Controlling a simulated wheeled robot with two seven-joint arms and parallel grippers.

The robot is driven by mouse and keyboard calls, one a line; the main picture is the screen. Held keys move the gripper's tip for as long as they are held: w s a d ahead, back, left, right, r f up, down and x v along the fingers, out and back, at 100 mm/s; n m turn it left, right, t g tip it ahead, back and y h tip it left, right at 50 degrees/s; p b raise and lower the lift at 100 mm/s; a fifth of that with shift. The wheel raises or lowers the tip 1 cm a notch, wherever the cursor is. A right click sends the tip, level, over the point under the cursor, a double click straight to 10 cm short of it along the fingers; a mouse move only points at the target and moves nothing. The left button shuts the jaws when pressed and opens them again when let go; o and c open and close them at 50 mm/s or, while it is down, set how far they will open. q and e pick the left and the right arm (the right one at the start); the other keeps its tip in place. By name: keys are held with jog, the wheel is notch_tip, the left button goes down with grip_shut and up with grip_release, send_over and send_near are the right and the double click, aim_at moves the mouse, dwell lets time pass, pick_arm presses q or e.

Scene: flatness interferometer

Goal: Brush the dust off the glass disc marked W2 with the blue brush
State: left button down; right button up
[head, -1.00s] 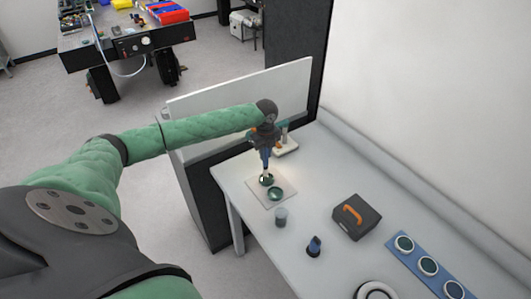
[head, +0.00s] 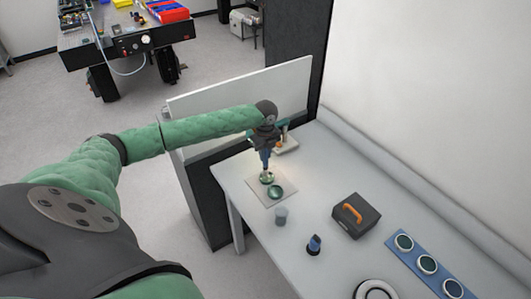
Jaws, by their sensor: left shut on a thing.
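My left gripper (head: 266,146) is shut on the slim blue brush (head: 265,160) and holds it upright, tip down. The tip is at or just above the rear one of two small glass discs (head: 267,178); contact is too small to tell. The other dark green disc (head: 276,193) lies just in front of it. Both are on a pale square mat (head: 256,193) at the table's far left end. The markings on the discs are too small to read, so I cannot tell which is W2. My right gripper is out of view.
On the white table (head: 325,275) stand a grey cup (head: 281,217), a dark blue-topped item (head: 314,246), a black case with an orange handle (head: 365,224) and a blue rack of round discs (head: 414,259). A small stand (head: 289,145) is behind the gripper.

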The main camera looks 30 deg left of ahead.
pick_arm(q)
jog(key=shift+s+d+f, duration=0.1)
jog(key=shift+s+d, duration=0.15)
jog(key=shift+s, duration=0.25)
jog(key=shift+s+d+f, duration=0.1)
jog(key=shift+s+d, duration=0.15)
jog(key=shift+s, duration=0.2)
dwell(0.3)
jog(key=shift+r, duration=0.15)
jog(key=shift+r, duration=0.45)
jog(key=shift+w+r, duration=0.1)
jog(key=shift+r, duration=0.05)
notch_tip(320, 180, up, 6)
jog(key=shift+f, duration=0.15)
dwell(0.7)
dwell(0.4)
